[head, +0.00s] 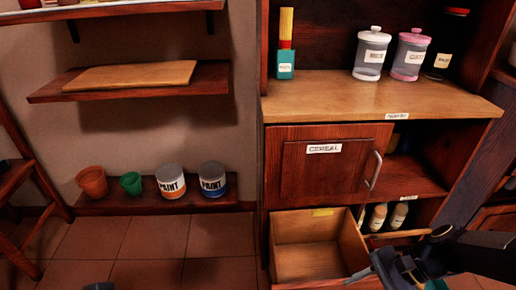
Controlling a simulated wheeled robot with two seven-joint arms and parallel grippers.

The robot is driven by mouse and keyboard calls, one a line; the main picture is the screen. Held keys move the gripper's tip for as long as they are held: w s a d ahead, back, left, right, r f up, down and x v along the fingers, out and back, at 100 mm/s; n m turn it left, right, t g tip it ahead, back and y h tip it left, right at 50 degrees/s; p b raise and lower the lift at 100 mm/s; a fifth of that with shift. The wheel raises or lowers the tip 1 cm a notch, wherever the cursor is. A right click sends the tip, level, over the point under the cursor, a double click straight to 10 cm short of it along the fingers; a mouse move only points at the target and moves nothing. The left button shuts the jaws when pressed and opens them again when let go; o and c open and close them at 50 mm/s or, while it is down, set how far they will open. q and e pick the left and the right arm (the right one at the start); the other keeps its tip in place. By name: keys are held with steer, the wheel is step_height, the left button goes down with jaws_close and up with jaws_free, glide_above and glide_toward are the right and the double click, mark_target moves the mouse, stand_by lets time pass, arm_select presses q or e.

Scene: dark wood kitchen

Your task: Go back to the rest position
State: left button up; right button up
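My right arm comes in from the lower right, and my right gripper (385,266) is dark and partly cut off by the bottom edge. It is in front of the cabinet, just right of the open drawer (305,245). Its fingertips are not clear enough to tell open from shut, and I see nothing clearly held. My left gripper is not recognisable; only a small dark piece shows at the bottom edge on the left, and I cannot tell what it is.
The wooden cabinet has a closed door labelled CEREAL (330,175) and jars (371,55) on its counter. Small bottles (378,216) stand low beside the drawer. Paint cans (171,187) and pots (92,181) stand on a low shelf. The tiled floor at left is clear.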

steer(key=s+a+r+n+t+h, duration=0.3)
steer(key=s+r+n+t+h, duration=0.4)
steer(key=n, duration=0.5)
step_height(320, 180, up, 36)
steer(key=w+g+y+p, duration=0.1)
steer(key=p, duration=3.3)
steer(key=shift+w+d+g+y+p, duration=0.15)
steer(key=shift+d+g+y+p, duration=0.1)
steer(key=shift+g+y+p, duration=0.05)
